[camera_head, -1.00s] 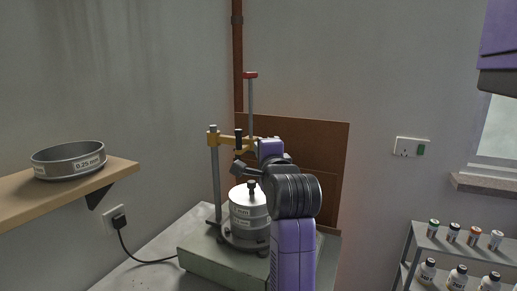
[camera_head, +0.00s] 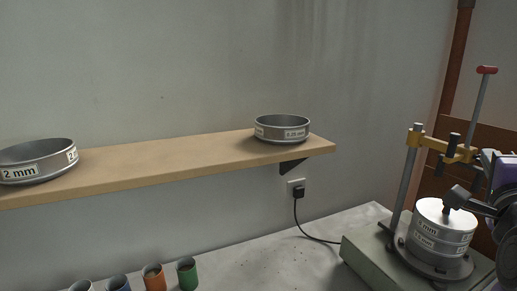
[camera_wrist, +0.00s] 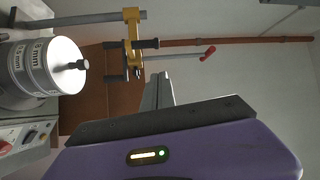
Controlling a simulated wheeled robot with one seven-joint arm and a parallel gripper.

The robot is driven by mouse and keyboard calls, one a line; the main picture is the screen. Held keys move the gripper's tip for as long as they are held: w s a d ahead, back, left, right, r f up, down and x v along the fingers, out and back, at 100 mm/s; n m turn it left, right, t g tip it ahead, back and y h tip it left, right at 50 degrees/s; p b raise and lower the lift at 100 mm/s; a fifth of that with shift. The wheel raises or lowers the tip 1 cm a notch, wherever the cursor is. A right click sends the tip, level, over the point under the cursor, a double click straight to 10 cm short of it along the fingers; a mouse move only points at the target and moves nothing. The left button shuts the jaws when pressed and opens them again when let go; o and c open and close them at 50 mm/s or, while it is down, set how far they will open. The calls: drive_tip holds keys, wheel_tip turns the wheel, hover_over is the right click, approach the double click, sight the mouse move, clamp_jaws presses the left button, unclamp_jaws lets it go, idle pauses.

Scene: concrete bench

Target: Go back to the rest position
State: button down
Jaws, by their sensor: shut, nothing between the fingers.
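My gripper (camera_wrist: 158,90) shows in the wrist view. Its pale fingers are together with nothing between them, in front of the brown board and grey wall. The sieve stack (camera_wrist: 42,68) is left of the fingers in that view, apart from them. The yellow clamp (camera_wrist: 131,38) is beyond them. In the head view, part of my purple and dark arm shows at the right edge, beside the sieve stack (camera_head: 441,236). The fingers cannot be made out there.
The shaker base (camera_head: 372,262) stands on the concrete bench (camera_head: 262,254), with its clamp post and red-topped rod (camera_head: 482,95) rising up. A wooden shelf (camera_head: 170,164) holds a 2 mm sieve (camera_head: 38,172) and a 0.25 mm sieve (camera_head: 282,134). Several coloured cups (camera_head: 154,277) stand at the front.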

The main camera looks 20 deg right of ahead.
drive_tip(key=w+a+n+t, duration=0.2)
drive_tip(key=a+n+t, duration=0.3)
drive_tip(key=a+n, duration=0.3)
drive_tip(key=s+a+f+n+t+y, duration=0.25)
drive_tip(key=a+f+n+y, duration=0.55)
drive_tip(key=a+f+n, duration=0.5)
drive_tip(key=s+a+f+n+g+y, duration=0.2)
drive_tip(key=s+a+f, duration=0.4)
drive_tip(key=s+f, duration=0.5)
drive_tip(key=s+a+f+n+g+y, duration=0.2)
drive_tip(key=s+a+f, duration=0.4)
drive_tip(key=s+f, duration=0.4)
drive_tip(key=s+g+y, duration=0.1)
drive_tip(key=s+y, duration=0.1)
drive_tip(key=s, duration=0.1)
drive_tip(key=shift+a+f+n, duration=0.25)
drive_tip(key=shift+f+n, duration=0.1)
drive_tip(key=shift+n, duration=0.05)
